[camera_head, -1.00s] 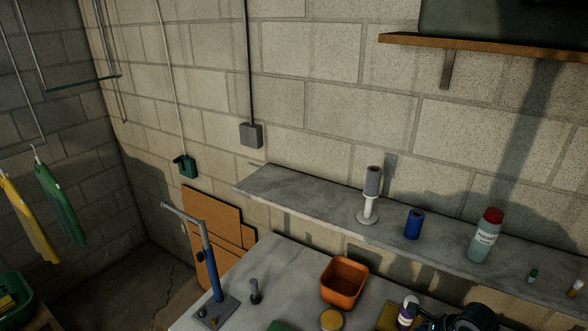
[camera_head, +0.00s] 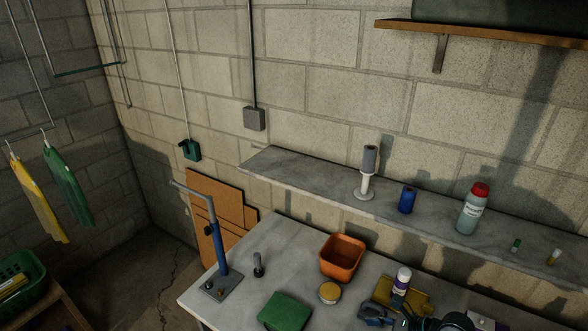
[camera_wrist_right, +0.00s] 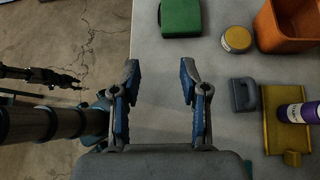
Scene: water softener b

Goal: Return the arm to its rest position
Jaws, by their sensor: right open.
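My right gripper (camera_wrist_right: 160,78) is open and empty in the right wrist view, its two blue-and-grey fingers apart. It is over the edge of the grey table (camera_wrist_right: 185,55), with nothing between the fingers. In the head view a dark part of my right arm shows at the bottom edge, right of centre, in front of the yellow tray (camera_head: 411,301). My left gripper is not seen in the head view. Dark links of mine show at the left of the right wrist view.
The table holds a green case (camera_head: 285,311), a round yellow-lidded tin (camera_head: 329,293), an orange bin (camera_head: 342,258), a grey handled tool (camera_wrist_right: 243,95), a purple-and-white bottle (camera_head: 401,283) and a blue stand (camera_head: 219,262). A stone ledge (camera_head: 310,178) with bottles runs behind.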

